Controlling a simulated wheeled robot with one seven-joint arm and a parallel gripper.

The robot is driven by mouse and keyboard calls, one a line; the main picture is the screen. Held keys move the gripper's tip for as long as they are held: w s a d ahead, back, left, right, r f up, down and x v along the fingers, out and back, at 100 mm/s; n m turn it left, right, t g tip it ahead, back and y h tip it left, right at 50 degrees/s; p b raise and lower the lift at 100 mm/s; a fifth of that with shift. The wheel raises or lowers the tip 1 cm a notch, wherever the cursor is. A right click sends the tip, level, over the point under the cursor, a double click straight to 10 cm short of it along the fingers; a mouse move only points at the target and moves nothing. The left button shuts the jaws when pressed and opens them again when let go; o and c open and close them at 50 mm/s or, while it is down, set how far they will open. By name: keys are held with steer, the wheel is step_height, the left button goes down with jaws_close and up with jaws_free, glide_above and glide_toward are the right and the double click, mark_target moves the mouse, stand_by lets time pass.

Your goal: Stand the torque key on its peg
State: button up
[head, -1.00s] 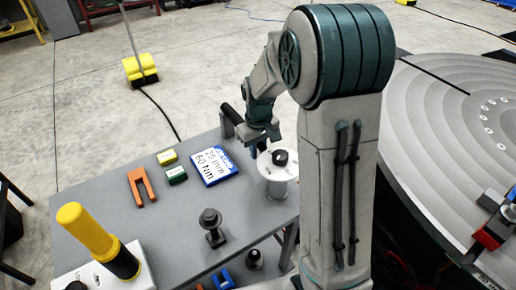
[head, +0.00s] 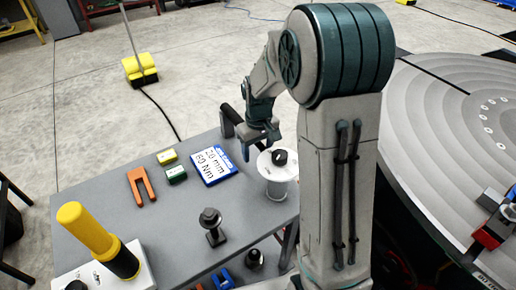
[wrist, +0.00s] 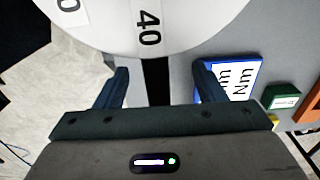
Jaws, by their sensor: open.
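I cannot tell for sure which piece is the torque key. A yellow-handled tool with a black lower part (head: 88,232) stands slightly tilted at a white block on the table's left. A dark post with a round top (head: 213,222) stands on a square foot near the front; whether it is the peg is unclear. My gripper (head: 254,150) is open and empty, just behind and left of a white drum (head: 279,183) with a black knob. In the wrist view, my open fingers (wrist: 161,82) are beside the numbered white disc (wrist: 150,22), which reads "40".
A blue-and-white card (head: 213,166) reads "20 mm 60 Nm". Near it lie yellow and green blocks (head: 177,174) and an orange fork (head: 141,187). Another dark fitting (head: 254,259) is at the front. A large round plate (head: 440,130) is on the right.

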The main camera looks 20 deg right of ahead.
steer(key=shift+r+p, duration=2.45)
steer(key=shift+r, duration=1.1)
steer(key=shift+s+r, duration=0.2)
steer(key=shift+r, duration=0.1)
steer(key=s+r+m+t, duration=0.1)
steer(key=s+r, duration=0.4)
steer(key=s, duration=0.5)
steer(key=s+r+m+t, duration=0.2)
steer(key=s+r, duration=0.3)
steer(key=s, duration=0.5)
steer(key=shift+s+r+m, duration=0.15)
steer(key=shift+s+m, duration=0.15)
steer(key=shift+s, duration=0.1)
